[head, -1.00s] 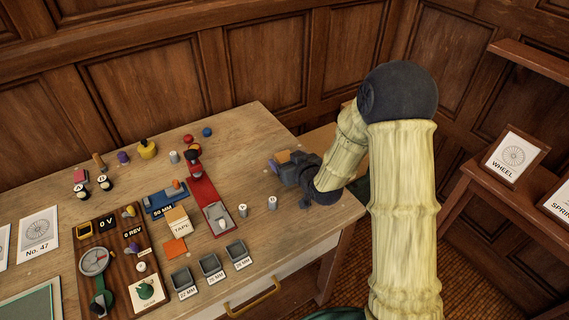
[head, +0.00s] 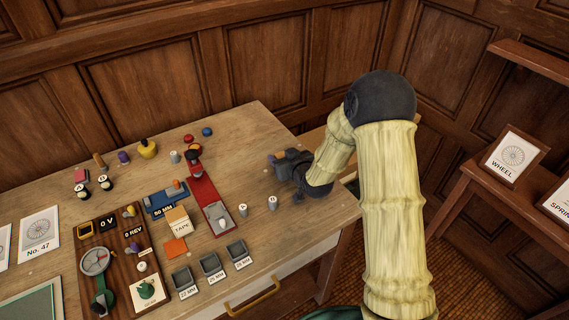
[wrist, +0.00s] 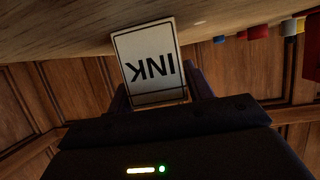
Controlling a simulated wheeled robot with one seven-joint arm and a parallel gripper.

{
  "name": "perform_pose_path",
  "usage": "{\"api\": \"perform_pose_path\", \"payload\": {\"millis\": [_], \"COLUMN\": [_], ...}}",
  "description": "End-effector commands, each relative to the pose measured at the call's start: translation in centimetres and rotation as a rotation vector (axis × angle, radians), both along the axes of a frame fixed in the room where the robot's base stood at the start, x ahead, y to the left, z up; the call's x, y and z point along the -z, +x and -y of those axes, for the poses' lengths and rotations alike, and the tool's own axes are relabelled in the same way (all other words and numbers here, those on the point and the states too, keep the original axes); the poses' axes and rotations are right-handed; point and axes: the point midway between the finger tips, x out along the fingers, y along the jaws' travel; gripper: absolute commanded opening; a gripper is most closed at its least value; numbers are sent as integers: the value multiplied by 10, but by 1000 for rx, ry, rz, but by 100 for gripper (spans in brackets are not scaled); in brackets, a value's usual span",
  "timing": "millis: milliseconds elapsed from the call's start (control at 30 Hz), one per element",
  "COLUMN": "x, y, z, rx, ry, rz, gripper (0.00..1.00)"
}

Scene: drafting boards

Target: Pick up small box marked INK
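The small box marked INK (wrist: 150,62) is in the wrist view, a pale face with a dark border and dark letters that appear upside down. My gripper's dark fingers show on both sides of the box, close to its edges. Their tips are hidden, so I cannot tell whether they press on it. In the head view my gripper (head: 284,162) is low over the right part of the table, and the box is hidden there.
The wooden table (head: 250,130) is clear behind my gripper. Small grey cylinders (head: 272,203) stand just in front of it. A wood-panelled wall stands behind.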

Motion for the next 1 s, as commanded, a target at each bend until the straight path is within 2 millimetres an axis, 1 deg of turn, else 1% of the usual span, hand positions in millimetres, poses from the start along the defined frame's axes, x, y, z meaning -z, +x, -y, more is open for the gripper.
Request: {"api": "perform_pose_path", "payload": {"millis": [33,133,367,533,667,900,1000], "x": [0,0,-1,-10,-28,-76,-91], "y": [0,0,0,0,0,1,0], "z": [0,0,0,0,0,0,0], "rx": [0,0,0,0,1,1,1], "ry": [0,0,0,1,1,1,1], "rz": [0,0,1,3,4,6,4], "gripper": [41,22,21,21,21,21,21]}}
